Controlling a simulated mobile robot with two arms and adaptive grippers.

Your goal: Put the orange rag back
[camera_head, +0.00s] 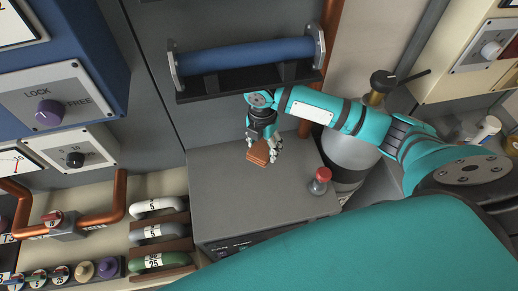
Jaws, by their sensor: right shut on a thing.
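The orange rag (259,156) is a small, folded orange-brown block. My right gripper (263,150) is shut on it, with fingers on both sides. The gripper points down over the grey cabinet top (223,205), towards its back right part. I cannot tell whether the rag touches the surface or is held just above it. My right arm comes in from the right, and its teal links hide part of the right side. My left gripper is not in view.
A blue cylinder (246,56) on a black shelf is close above the gripper. A copper pipe (329,30) runs behind my arm. Handles (158,207) are on the left. The cabinet top's left part is clear.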

